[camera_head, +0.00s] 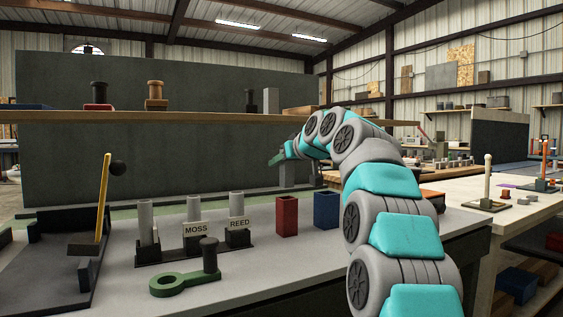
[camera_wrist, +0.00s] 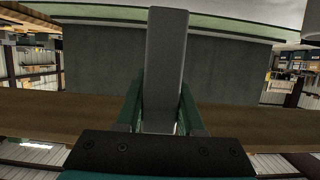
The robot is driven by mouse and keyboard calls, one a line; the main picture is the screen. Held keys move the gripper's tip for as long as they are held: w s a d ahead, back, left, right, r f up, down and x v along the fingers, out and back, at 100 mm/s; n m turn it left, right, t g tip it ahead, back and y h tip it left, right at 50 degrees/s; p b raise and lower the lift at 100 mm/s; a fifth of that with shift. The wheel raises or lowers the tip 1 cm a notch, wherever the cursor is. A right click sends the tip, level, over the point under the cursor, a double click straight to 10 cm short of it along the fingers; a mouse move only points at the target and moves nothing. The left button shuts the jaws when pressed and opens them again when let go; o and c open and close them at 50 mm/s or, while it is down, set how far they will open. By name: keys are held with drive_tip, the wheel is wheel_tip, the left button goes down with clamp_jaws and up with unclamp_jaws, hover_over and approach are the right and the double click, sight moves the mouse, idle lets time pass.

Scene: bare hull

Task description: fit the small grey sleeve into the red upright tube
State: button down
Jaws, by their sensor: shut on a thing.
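The red upright tube (camera_head: 287,216) is a square block-like tube standing on the grey bench, left of a blue one. My gripper (camera_head: 280,159) is up behind it in the head view, at the end of the bent arm. In the wrist view my gripper (camera_wrist: 160,118) has its green fingers shut on a long grey piece, the small grey sleeve (camera_wrist: 165,60). The sleeve sticks out well past the fingertips. In the head view a grey upright shape (camera_head: 287,175) shows just below the gripper, apart from the red tube. The inside of the tube is hidden.
A blue tube (camera_head: 327,210) stands right of the red one. Grey cylinders stand in dark holders labelled MOSS (camera_head: 195,229) and REED (camera_head: 239,224). A green ring-ended tool (camera_head: 180,283) and a yellow lever (camera_head: 103,200) are at the left. A shelf (camera_head: 200,117) runs behind.

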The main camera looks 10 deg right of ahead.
sight(290, 183)
drive_tip(key=shift+f+b, duration=0.45)
drive_tip(key=shift+f, duration=0.4)
drive_tip(key=shift+f+b, duration=2.25)
drive_tip(key=shift+f, duration=0.3)
idle(0.9)
drive_tip(key=shift+c, duration=2.2)
unclamp_jaws()
drive_tip(key=shift+s, duration=0.15)
drive_tip(key=v, duration=0.7)
drive_tip(key=shift+s+d+r, duration=0.1)
drive_tip(key=shift+s+r, duration=0.1)
